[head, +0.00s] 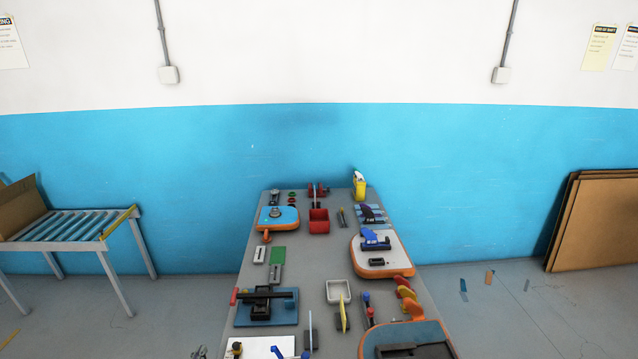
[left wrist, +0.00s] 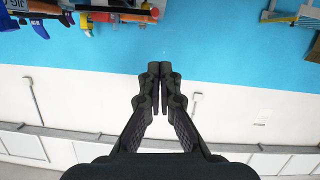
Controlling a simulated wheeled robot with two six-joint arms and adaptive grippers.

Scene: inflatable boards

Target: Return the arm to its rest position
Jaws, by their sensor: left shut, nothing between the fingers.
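My left gripper (left wrist: 160,68) shows in the left wrist view, its two dark fingers together with nothing between them. Behind the fingers are the blue and white wall bands, so it is clear of the table. In the head view a small grey tip (head: 199,352) at the bottom edge, left of the table, seems to be part of it. My right gripper is in neither view. The long grey table (head: 318,262) stands ahead in the head view.
The table holds a red bin (head: 319,221), a white tray (head: 339,291), a yellow bottle (head: 359,187) and several orange-edged boards (head: 382,254). A roller conveyor (head: 70,226) stands left and brown panels (head: 598,222) lean right. Floor beside the table is mostly free.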

